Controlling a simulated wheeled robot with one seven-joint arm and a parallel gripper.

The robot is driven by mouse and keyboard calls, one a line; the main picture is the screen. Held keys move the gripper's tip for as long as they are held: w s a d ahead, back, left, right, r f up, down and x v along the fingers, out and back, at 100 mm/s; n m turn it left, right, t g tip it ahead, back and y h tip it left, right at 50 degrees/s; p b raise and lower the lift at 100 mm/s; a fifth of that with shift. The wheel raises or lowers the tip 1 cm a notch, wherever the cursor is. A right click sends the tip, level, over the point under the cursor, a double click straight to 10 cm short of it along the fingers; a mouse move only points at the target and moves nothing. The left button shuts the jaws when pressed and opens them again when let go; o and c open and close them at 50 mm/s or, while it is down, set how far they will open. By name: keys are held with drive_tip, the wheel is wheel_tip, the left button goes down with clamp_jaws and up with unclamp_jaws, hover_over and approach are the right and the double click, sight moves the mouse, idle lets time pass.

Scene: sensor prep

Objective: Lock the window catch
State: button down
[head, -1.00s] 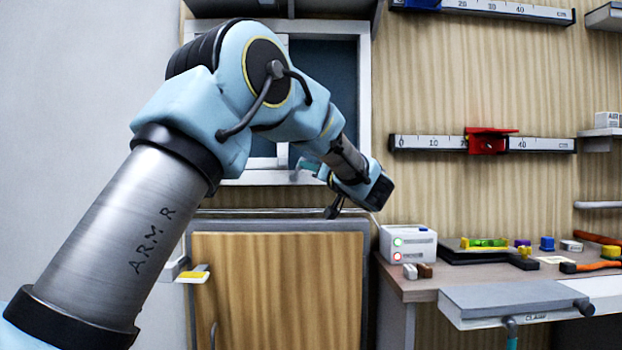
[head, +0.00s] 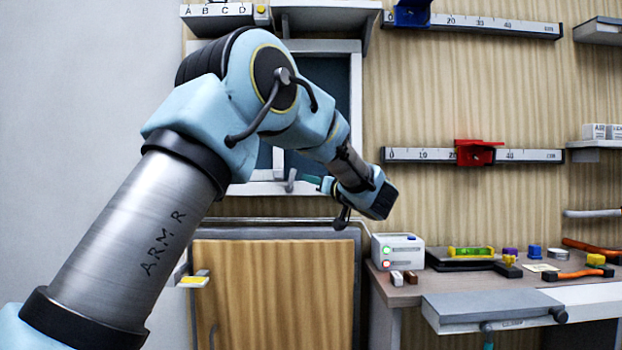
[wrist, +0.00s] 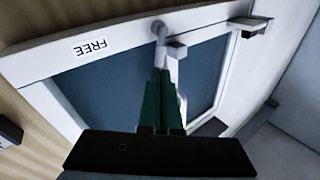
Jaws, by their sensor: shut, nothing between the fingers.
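The window (head: 354,110) has a pale frame and dark blue glass, partly hidden behind my arm in the head view. Its catch is a small grey handle (head: 291,181) on the lower frame rail. In the wrist view the catch (wrist: 160,32) shows a round pivot and a grey lever, with a FREE label (wrist: 92,47) on the rail to its left. My gripper (head: 309,180) is shut and empty, just right of the handle in the head view. In the wrist view the green fingers (wrist: 159,72) reach up close to the catch; I cannot tell whether they touch it.
A wood-fronted cabinet (head: 275,300) stands below the window. To the right are a bench with a white box (head: 398,252) and small tools, and a wall rail with a red slider (head: 474,153). A shelf (head: 325,16) juts out above the window.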

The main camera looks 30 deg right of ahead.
drive_tip(key=s+d+f, duration=0.1)
drive_tip(key=s, duration=0.7)
drive_tip(key=shift+s+f+b, duration=0.2)
drive_tip(key=shift+f+b, duration=0.05)
drive_tip(key=shift+b, duration=0.2)
drive_tip(key=shift+w, duration=0.15)
